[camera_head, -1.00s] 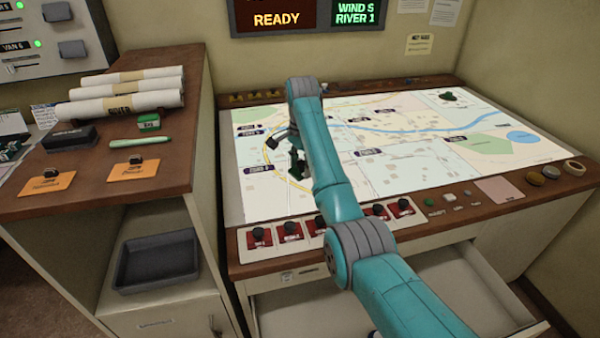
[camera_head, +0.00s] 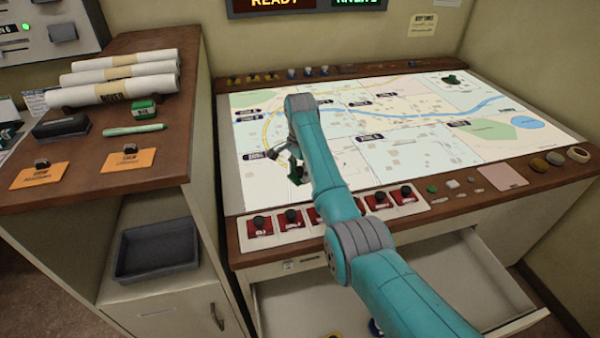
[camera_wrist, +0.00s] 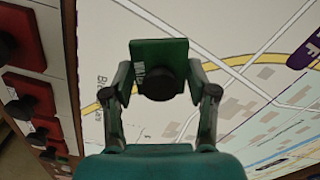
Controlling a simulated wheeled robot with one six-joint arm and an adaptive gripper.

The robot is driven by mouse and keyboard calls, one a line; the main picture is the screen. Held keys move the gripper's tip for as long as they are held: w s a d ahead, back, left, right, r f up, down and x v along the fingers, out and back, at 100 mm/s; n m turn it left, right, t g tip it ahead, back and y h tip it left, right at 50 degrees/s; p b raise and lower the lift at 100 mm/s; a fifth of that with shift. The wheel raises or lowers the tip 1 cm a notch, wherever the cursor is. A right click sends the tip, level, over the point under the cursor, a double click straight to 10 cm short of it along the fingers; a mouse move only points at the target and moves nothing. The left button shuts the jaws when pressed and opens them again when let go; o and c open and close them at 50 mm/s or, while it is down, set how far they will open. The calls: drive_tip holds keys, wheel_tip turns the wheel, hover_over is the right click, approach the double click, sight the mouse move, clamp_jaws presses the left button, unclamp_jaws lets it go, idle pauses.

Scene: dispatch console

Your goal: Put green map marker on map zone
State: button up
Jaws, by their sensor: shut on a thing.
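My gripper (camera_head: 290,160) is over the left front part of the lit map (camera_head: 410,152). In the wrist view, my gripper (camera_wrist: 160,80) is shut on a green map marker (camera_wrist: 147,51), which has a square green base and a dark round knob between the fingers. The held marker (camera_head: 297,176) also shows in the head view, partly hidden by my arm. I cannot tell whether its base touches the map. Another dark green marker (camera_head: 453,78) stands at the map's far right. Labelled zones cover the map; which one is meant is not clear.
Red switches (camera_head: 292,218) line the console's front edge, close to my gripper. Small knobs and a tape roll (camera_head: 578,154) sit at the right edge. An open drawer (camera_head: 400,285) is below. A wooden cabinet (camera_head: 100,180) with rolled maps stands left.

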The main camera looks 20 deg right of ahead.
drive_tip(key=shift+f, duration=0.2)
drive_tip(key=shift+f, duration=0.15)
drive_tip(key=o, duration=1.2)
